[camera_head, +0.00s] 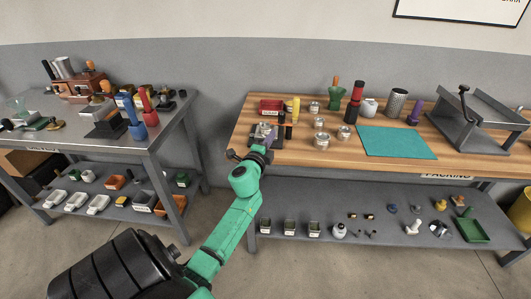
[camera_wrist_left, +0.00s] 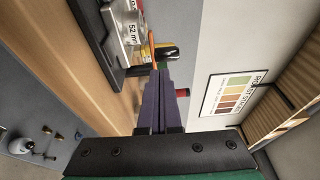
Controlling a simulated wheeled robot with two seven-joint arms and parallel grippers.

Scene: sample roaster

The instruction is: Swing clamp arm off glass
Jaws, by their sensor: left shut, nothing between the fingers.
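My left gripper (camera_head: 259,146) is at the front left edge of the wooden bench, right by a small grey metal fixture (camera_head: 266,131). In the left wrist view its two dark purple fingers (camera_wrist_left: 157,75) are shut together with nothing between them. Beyond the fingertips are the fixture's metal body (camera_wrist_left: 121,28), marked with a "52" label, and a thin orange bar (camera_wrist_left: 152,50). I cannot tell whether the fingertips touch the bar. I cannot make out a clamp arm or the glass under it for certain. My right gripper is not in view.
A red box (camera_head: 271,106), a yellow bottle (camera_head: 296,108) and several metal tins stand behind and right of the fixture. A teal mat (camera_head: 397,142) lies clear to the right. A lower shelf (camera_head: 330,215) holds small items. A grey table (camera_head: 60,118) stands left.

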